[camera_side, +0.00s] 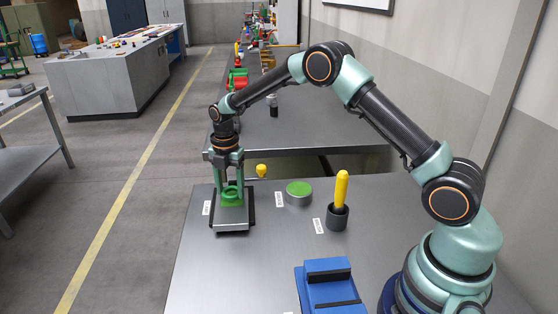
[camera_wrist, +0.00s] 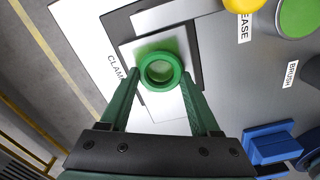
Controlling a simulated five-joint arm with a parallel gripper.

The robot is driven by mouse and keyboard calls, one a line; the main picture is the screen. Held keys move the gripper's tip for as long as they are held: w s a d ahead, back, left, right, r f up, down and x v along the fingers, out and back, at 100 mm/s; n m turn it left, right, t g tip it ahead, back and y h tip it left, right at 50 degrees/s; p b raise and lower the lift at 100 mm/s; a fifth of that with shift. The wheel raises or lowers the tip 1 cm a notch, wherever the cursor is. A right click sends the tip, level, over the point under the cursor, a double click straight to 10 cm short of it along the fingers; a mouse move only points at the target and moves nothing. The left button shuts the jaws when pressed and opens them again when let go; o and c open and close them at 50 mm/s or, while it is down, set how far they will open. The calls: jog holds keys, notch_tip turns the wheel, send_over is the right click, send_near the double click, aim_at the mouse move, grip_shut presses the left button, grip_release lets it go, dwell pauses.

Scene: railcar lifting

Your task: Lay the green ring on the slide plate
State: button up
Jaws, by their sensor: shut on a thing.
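The green ring (camera_wrist: 146,72) is between my gripper's two fingers in the wrist view, and its opening faces the camera. It also shows between the fingers in the side view (camera_side: 231,194). My gripper (camera_wrist: 161,88) is shut on the ring and points down over the slide plate (camera_wrist: 164,110). In the side view my gripper (camera_side: 231,185) is above the light metal plate (camera_side: 232,222) at the left of the bench. The ring lies over the plate, low and close to it. I cannot tell whether its underside touches the plate.
A yellow knob (camera_side: 261,170) and a green-topped tin (camera_side: 299,188) stand to the right. A yellow handle (camera_side: 341,188) rises from a dark cup (camera_side: 338,219). A blue fixture (camera_side: 328,283) sits at the front. Bare bench lies between them.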

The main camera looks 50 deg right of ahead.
jog(key=shift+f, duration=0.3)
jog(key=shift+f, duration=0.15)
jog(key=o, duration=1.3)
